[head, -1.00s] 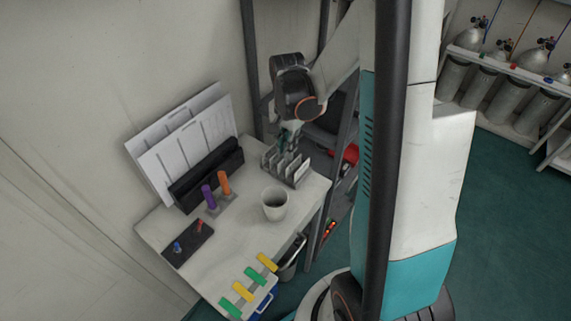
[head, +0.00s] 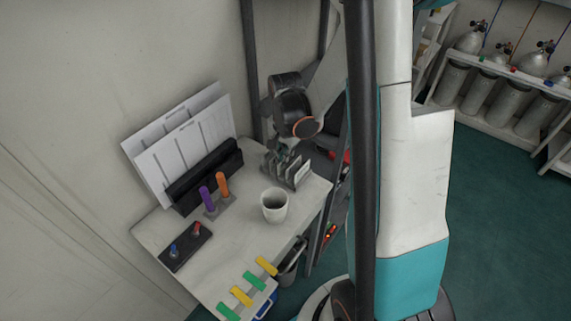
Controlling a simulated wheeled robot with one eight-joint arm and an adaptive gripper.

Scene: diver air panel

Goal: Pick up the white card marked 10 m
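Several pale cards (head: 301,174) stand upright in a slotted rack (head: 274,166) at the back right of the white table. They are too small in the head view to read, so I cannot tell which is marked 10 m. My gripper (head: 283,153) is at the back of the rack, pointing down close to the cards. Its fingers are small and partly hidden by my wrist and the rack. I cannot tell whether it touches a card or holds one.
A white cup (head: 274,206) stands in front of the rack. Purple (head: 207,200) and orange (head: 223,186) handles stand left of it. White panels (head: 185,150) lean in a black holder (head: 206,178). Yellow and green tags (head: 254,281) lie at the front edge. The table's (head: 215,262) middle front is clear.

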